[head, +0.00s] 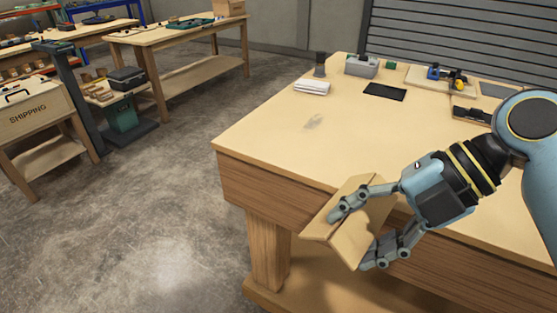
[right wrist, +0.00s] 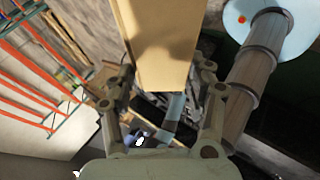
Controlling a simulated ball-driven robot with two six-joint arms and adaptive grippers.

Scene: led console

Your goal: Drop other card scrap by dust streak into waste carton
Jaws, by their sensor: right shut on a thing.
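My right gripper (head: 358,235) is shut on a bent piece of tan card, the card scrap (head: 343,208), and holds it at the table's front edge. Its fingers lie on both sides of the card. In the right wrist view the card (right wrist: 158,45) stands out beyond the two fingers (right wrist: 165,95). The grey dust streak (head: 313,122) is on the worktable, with bare wood around it and no card beside it. I cannot make out a waste carton near the table. My left gripper is not in view.
The worktable (head: 270,130) holds a folded white cloth (head: 312,87), a dark brush (head: 320,65), a grey box (head: 361,66), a black mat (head: 384,91) and a board with tools (head: 440,80). The table's left half is mostly clear. A brown box (head: 230,8) stands on a far bench.

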